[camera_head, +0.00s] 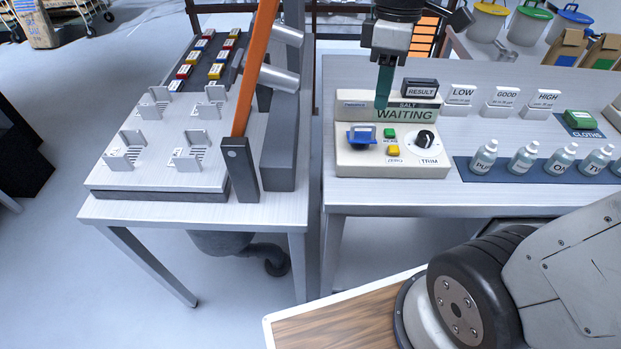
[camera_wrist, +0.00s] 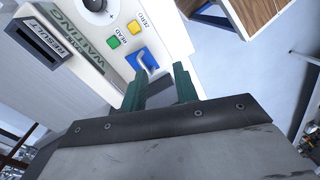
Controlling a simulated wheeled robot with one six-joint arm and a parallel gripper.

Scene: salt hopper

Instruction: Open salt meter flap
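My gripper (camera_head: 383,105) points down just above the meter, behind and right of the flap in the head view. In the wrist view my gripper (camera_wrist: 158,78) has its two green fingers apart with nothing between them. The blue flap (camera_wrist: 138,57) and its bent handle (camera_wrist: 146,66) lie just beyond the fingertips, apparently untouched.
A green button (camera_head: 390,133), a yellow button (camera_head: 393,150) and the TRIM knob (camera_head: 424,139) sit right of the flap. White bottles (camera_head: 523,158) stand to the right. An orange lever (camera_head: 255,70) rises on the left table.

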